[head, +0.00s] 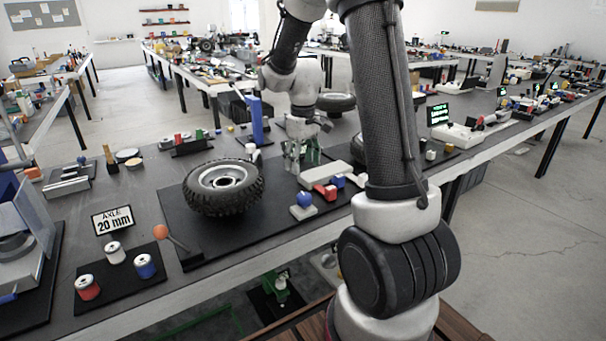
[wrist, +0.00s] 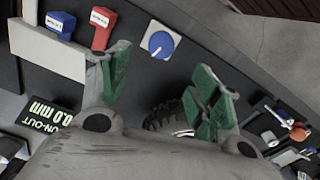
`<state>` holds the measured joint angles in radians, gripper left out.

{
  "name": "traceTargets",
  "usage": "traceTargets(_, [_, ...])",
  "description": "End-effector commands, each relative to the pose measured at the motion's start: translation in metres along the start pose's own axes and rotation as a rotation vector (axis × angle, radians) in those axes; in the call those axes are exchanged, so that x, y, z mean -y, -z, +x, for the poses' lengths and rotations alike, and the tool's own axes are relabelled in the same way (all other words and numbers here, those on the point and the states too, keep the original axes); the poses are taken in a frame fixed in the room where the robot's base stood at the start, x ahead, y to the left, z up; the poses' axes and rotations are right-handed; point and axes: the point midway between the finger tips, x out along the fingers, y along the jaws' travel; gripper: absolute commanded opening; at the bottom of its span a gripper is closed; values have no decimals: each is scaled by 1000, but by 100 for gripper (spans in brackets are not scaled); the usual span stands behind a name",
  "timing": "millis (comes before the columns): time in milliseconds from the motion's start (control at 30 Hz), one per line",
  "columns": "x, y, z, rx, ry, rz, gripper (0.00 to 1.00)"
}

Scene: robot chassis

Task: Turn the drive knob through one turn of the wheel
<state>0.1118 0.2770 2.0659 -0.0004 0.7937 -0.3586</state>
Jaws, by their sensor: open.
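The drive knob is a round blue dial (wrist: 160,44) with a white pointer line, on a small white block. In the head view the blue knob (head: 304,198) stands in front of the wheel's right side. The wheel is a black knobbly tyre with a pale rim (head: 222,177), lying flat on a dark mat. My gripper (head: 302,165) is above the bench, behind the knob. In the wrist view my gripper (wrist: 162,72) has its green-padded fingers spread, with nothing between them. The knob shows beyond the fingertips, apart from them. Part of the tyre is hidden behind my gripper there.
A red labelled block (head: 325,191) and a blue one (head: 337,181) sit beside a pale bar right of the knob. A lever with an orange ball (head: 160,232) stands left of the wheel. A run-out display (wrist: 43,114) shows 0.0 mm. A blue post (head: 256,119) stands behind the wheel.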

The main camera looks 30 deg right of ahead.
Motion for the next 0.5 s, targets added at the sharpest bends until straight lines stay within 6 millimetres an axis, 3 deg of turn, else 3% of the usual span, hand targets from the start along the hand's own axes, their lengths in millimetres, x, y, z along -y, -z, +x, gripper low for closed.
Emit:
traceTargets(333, [0,0,-3,0,0,3,63])
traceTargets(500, [0,-2,28,9,3,189,63])
